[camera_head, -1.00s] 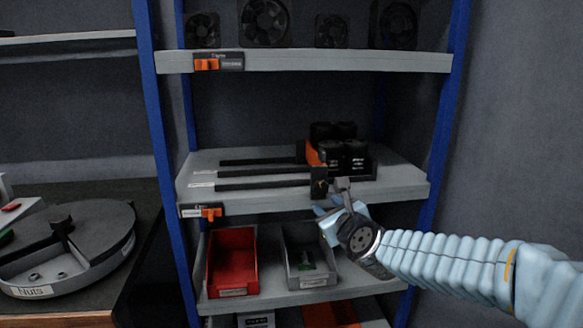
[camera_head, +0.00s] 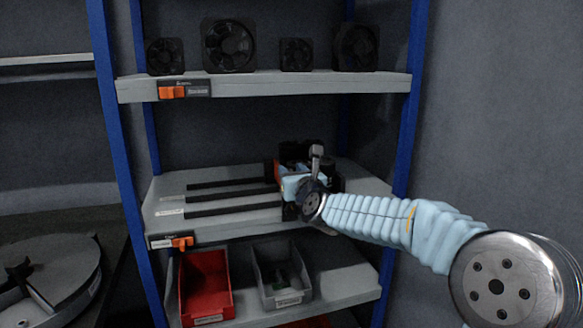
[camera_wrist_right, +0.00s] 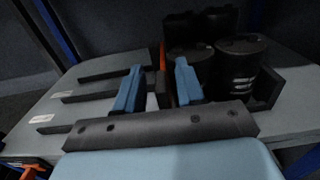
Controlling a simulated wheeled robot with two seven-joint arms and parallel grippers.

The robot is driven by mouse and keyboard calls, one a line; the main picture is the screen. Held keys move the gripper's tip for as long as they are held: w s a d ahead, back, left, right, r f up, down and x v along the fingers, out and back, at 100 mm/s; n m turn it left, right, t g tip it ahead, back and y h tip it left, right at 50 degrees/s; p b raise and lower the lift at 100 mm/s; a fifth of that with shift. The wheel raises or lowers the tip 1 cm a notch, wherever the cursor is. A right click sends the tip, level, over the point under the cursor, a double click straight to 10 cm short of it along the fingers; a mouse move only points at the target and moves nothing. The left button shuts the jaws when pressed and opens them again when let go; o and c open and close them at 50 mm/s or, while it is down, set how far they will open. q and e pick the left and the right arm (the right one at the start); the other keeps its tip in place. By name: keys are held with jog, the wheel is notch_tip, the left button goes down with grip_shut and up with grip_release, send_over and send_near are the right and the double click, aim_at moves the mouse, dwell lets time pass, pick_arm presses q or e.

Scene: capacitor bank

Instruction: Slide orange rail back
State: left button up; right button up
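The orange rail (camera_head: 277,170) is at the left side of the black capacitors on the middle shelf. In the right wrist view only a narrow strip of the orange rail (camera_wrist_right: 163,57) shows, beyond and between my fingers. My right gripper (camera_head: 290,185) is over the shelf beside the rail and partly hides it. In the wrist view its two blue fingers (camera_wrist_right: 158,88) are apart, with a dark block end between them. Contact with the rail cannot be told. Black cylindrical capacitors (camera_wrist_right: 240,68) stand right of the fingers. My left gripper is not in view.
Black guide bars (camera_head: 232,183) run along the middle shelf (camera_head: 165,196) to the left, with free shelf around them. Fans (camera_head: 228,45) stand on the shelf above. A red bin (camera_head: 205,285) and a grey bin (camera_head: 282,275) sit below. Blue posts (camera_head: 112,120) frame the rack.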

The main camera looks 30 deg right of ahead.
jog(key=shift+w, duration=0.35)
grip_shut()
jog(key=w+a+b, duration=0.2)
jog(key=w+a, duration=0.2)
jog(key=a, duration=1.4)
jog(key=shift+w+a, duration=0.2)
grip_release()
